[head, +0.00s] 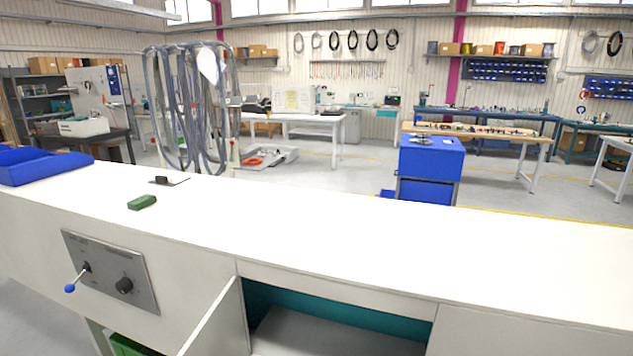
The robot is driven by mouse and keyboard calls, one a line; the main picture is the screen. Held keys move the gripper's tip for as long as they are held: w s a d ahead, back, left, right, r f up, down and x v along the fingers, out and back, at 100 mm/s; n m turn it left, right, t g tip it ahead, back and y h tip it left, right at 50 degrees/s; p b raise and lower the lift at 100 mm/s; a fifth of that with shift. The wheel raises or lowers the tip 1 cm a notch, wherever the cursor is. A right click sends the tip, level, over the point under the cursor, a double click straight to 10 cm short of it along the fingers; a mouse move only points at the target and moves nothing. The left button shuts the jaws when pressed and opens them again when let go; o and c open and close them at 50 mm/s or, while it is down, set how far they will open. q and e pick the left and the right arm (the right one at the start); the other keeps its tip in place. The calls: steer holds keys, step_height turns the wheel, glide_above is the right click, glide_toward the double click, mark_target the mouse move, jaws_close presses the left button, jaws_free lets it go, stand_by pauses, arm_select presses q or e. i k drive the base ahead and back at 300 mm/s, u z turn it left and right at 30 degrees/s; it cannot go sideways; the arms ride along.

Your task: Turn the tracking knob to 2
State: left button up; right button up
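A grey control panel (110,269) is set on the front face of the white bench, at the left of the head view. A round black knob (124,285) sits on the right part of the panel. To its left a lever with a blue ball tip (70,288) sticks out from the panel. The markings on the panel are too small to read, so I cannot tell which number the knob points to. Neither of my grippers shows in this view.
The white bench top (330,225) is mostly clear. A green block (142,202), a small black item on a plate (168,180) and a blue tray (42,168) lie on its left part. Below, a white door (217,322) stands open beside a teal-lined compartment.

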mark_target(124, 285)
steer(key=u, duration=1.35)
